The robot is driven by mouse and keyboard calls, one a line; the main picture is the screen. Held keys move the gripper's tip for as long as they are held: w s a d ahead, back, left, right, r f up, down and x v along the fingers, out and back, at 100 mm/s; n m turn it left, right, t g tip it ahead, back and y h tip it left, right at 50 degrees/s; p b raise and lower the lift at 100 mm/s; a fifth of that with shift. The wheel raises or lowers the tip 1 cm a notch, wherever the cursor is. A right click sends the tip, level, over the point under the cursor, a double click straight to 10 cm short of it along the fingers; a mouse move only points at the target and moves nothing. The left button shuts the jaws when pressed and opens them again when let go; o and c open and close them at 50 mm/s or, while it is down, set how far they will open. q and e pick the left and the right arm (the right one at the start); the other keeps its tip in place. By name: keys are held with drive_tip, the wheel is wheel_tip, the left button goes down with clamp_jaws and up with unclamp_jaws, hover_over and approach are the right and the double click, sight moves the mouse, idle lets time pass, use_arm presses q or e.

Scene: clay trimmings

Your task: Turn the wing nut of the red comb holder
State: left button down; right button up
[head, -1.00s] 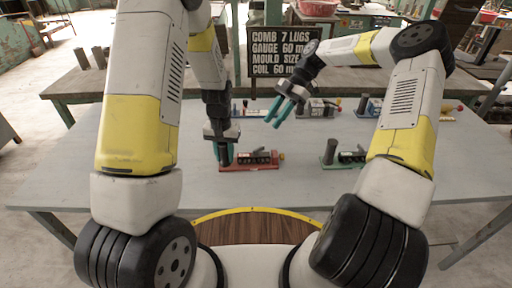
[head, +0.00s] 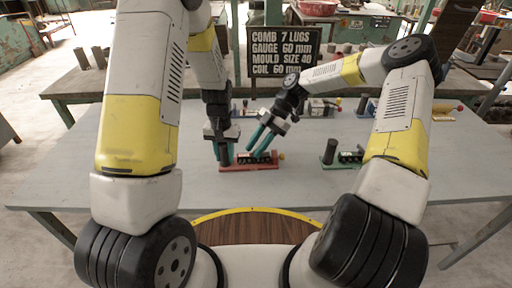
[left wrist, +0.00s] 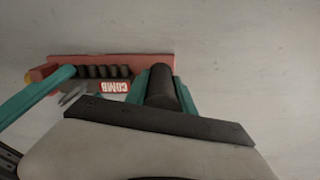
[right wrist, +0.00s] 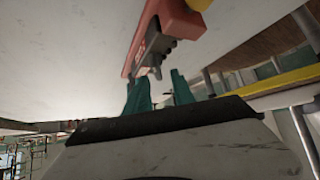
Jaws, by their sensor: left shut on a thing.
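The red comb holder (head: 250,168) lies on the grey table, with a row of dark lugs and a dark round post. It also shows in the left wrist view (left wrist: 110,57), with a COMB label (left wrist: 115,87). My left gripper (head: 222,155) is shut on the dark post (left wrist: 160,88), one teal finger on each side. My right gripper (head: 256,151) is at the lug row; in the right wrist view its fingers (right wrist: 160,88) are apart. A small grey piece (right wrist: 155,72), probably the wing nut, shows close to these fingertips. I cannot tell whether they touch it.
A green comb holder (head: 345,158) stands to the right. More holders (head: 318,108) stand in a row at the back, before a dark sign (head: 284,52) with white lettering.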

clamp_jaws()
